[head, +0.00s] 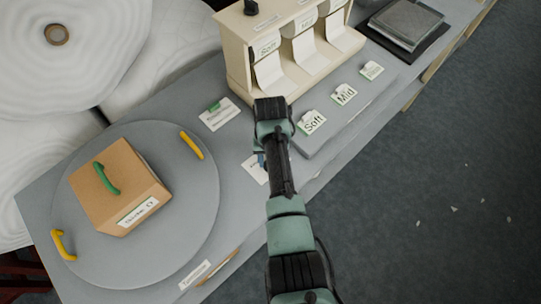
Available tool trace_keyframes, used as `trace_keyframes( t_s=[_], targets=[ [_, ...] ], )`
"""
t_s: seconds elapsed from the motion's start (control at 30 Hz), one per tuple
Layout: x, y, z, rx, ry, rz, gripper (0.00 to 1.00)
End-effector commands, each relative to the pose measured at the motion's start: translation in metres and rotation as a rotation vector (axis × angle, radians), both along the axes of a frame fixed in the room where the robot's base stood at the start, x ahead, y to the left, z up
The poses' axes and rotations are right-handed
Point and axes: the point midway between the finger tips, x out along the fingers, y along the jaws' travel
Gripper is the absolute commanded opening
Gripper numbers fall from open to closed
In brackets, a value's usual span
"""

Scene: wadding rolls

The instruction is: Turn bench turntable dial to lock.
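The bench turntable (190,235) is a large grey disc at the left end of the grey bench, with two yellow handles (192,146) at its rim. A brown box with a green handle (108,177) and a white label stands on it. I cannot make out a separate dial or its lock mark. My arm reaches up the middle of the head view, right of the turntable and apart from it. A small dark and blue part, which seems to belong to my gripper (259,157), shows beside the arm. The fingers are hidden.
A cream dispenser (240,75) with several chutes stands at the back of the bench. Small cards marked Soft (312,122) and Mid (344,95) stand before it. Large white rolls (100,35) lie at upper left. A dark stack (406,22) sits at upper right.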

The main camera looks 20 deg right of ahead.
Motion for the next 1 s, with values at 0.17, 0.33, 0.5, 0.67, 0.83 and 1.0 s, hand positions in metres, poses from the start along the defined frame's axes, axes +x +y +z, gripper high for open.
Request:
trace_keyframes(
  t_s=[0.17, 0.33, 0.5, 0.67, 0.83, 1.0],
  targets=[
    [0.001, 0.000, 0.014, -0.001, -0.003, 0.000, 0.46],
    [0.001, 0.000, 0.046, -0.002, -0.006, 0.001, 0.46],
    [0.002, 0.000, 0.084, -0.003, -0.007, 0.001, 0.46],
    [0.001, 0.000, 0.112, -0.002, -0.005, 0.000, 0.46],
    [0.001, 0.000, 0.127, -0.001, -0.003, 0.000, 0.46],
    [0.000, 0.000, 0.130, 0.000, -0.001, 0.000, 0.46]
  ],
)
